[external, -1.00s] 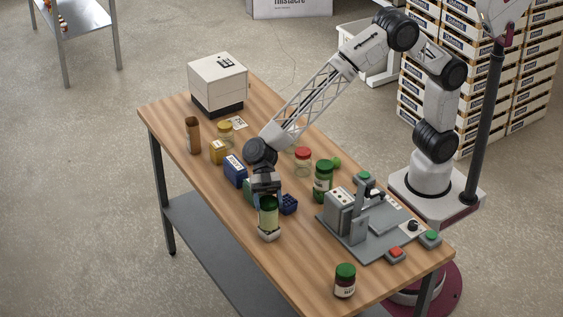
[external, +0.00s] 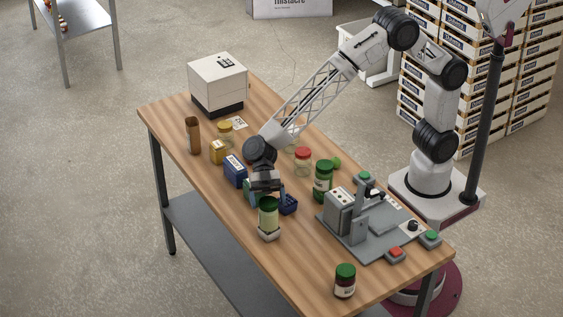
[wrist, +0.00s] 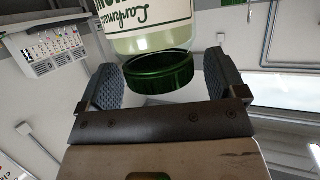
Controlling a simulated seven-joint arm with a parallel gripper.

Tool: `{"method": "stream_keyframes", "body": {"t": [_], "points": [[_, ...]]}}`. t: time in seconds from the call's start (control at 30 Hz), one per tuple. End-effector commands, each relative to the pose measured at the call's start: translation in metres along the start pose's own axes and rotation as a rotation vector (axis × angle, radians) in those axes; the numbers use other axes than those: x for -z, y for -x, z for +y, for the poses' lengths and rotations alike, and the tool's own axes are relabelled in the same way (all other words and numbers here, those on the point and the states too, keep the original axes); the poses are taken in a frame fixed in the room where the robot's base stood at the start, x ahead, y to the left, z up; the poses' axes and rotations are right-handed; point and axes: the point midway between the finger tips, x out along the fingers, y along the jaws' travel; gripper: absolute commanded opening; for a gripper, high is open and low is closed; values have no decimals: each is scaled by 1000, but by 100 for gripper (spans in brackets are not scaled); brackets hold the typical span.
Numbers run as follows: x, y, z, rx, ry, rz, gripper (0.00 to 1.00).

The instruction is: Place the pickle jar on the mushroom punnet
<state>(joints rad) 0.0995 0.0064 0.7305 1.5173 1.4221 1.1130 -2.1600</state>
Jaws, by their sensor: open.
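The pickle jar (external: 268,217), pale with a green lid, stands upright on the mushroom punnet (external: 269,236), a small whitish tray near the table's front edge. The jar looks level. My gripper (external: 268,192) is open just behind and above the lid. In the wrist view, the two dark fingers of my gripper (wrist: 163,82) are apart, with the green lid of the pickle jar (wrist: 158,72) just beyond and between them. Gaps show beside the lid. The punnet is not visible in the wrist view.
A dark blue box (external: 289,204) stands close right of the jar, a blue carton (external: 235,171) to the left. A darker green jar (external: 323,181) and grey machine (external: 365,225) stand to the right. Another green-lidded jar (external: 345,281) is near the front corner.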

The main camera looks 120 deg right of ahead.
Motion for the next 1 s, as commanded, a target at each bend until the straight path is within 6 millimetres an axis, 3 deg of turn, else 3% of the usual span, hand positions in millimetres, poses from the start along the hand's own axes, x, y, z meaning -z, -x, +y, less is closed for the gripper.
{"method": "stream_keyframes", "body": {"t": [0.6, 0.8, 1.0], "points": [[0, 89, 0, -2, 0, 0, 90], [0, 107, 0, -2, -1, 0, 90], [0, 112, 0, 0, 0, 0, 90]]}}
